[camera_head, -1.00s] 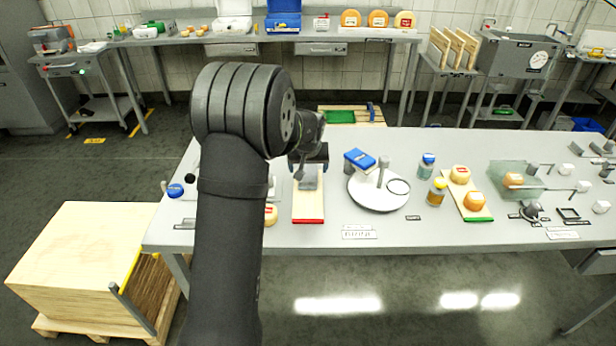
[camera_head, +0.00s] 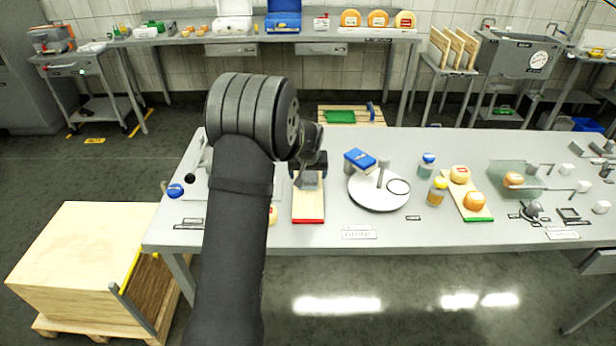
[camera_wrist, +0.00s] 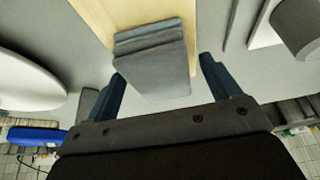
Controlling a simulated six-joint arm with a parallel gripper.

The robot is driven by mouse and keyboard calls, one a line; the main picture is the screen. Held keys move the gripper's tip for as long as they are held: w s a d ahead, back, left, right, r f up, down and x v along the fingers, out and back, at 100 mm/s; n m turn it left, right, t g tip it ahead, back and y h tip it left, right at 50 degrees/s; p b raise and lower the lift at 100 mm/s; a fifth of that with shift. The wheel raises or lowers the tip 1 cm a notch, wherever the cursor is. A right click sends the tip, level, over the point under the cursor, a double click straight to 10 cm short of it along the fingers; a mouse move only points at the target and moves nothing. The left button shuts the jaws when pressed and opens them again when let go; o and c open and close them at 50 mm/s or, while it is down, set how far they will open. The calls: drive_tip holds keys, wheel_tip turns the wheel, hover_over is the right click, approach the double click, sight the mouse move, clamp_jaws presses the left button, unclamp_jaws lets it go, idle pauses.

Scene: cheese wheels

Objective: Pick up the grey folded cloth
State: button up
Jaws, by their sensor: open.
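The grey folded cloth (camera_wrist: 152,62) lies on a pale wooden board (camera_wrist: 100,14) in the wrist view, stacked in layers. My gripper (camera_wrist: 164,82) is open, with one blue-grey finger on each side of the cloth; whether they touch it cannot be told. In the head view my gripper (camera_head: 310,172) is over the far part of the red-edged board (camera_head: 308,207), largely hidden by my wrist. There the cloth (camera_head: 307,180) shows only in part below the gripper.
Right of the board stands a round white turntable (camera_head: 372,201) with an upright post, and a blue box (camera_head: 360,158) is close behind. Bottles (camera_head: 437,190) and a green-edged board with cheeses (camera_head: 484,214) stand farther right. The bench's front strip is mostly clear.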

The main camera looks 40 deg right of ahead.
sight(308, 173)
idle(0.3)
drive_tip(key=c, duration=1.1)
drive_tip(key=shift+o, duration=0.2)
drive_tip(key=shift+r, duration=0.1)
wheel_tip(308, 173, up, 5)
drive_tip(key=shift+f, duration=0.1)
drive_tip(key=s+d+r, duration=0.1)
drive_tip(key=s+r, duration=0.5)
drive_tip(key=s, duration=0.5)
drive_tip(key=shift+s+r, duration=0.25)
drive_tip(key=shift+s, duration=0.05)
